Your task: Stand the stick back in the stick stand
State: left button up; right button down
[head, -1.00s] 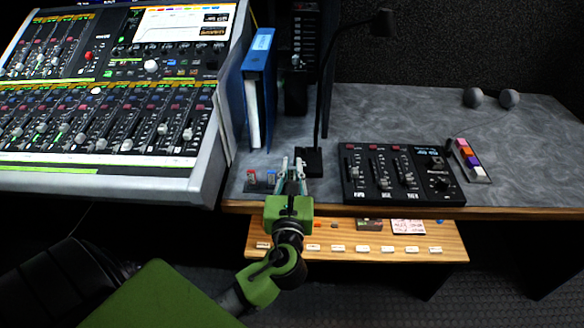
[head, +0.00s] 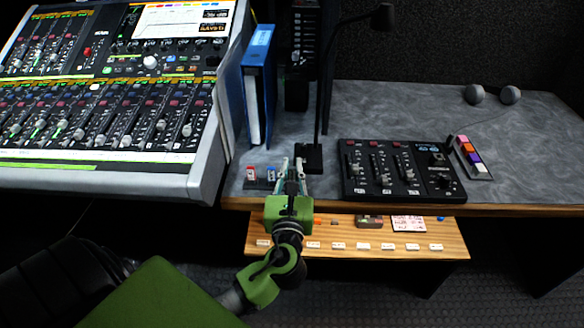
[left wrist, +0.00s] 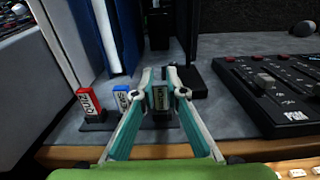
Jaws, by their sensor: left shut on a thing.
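My left gripper (head: 292,166) is at the front edge of the grey desk, and it also shows in the left wrist view (left wrist: 161,84). Its fingers are closed on a dark, upright stick (left wrist: 161,100) with a pale label. The stick stand (head: 259,185) is a low dark base, which also shows in the left wrist view (left wrist: 96,126). A red stick (left wrist: 89,101) and a blue stick (left wrist: 121,98) stand upright in it, left of the held one. The held stick's lower end is at the stand's right part; I cannot tell whether it is seated. My right gripper is out of view.
A black lamp base (head: 309,158) stands just behind my gripper. A black fader box (head: 400,172) is to the right, and a blue binder (head: 257,90) stands behind the stand. The mixing console (head: 110,110) fills the left. The right desk is mostly clear.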

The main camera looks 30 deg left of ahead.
pick_arm(q)
jog(key=shift+f, duration=0.1)
jog(key=o, duration=0.9)
jog(key=v, duration=1.2)
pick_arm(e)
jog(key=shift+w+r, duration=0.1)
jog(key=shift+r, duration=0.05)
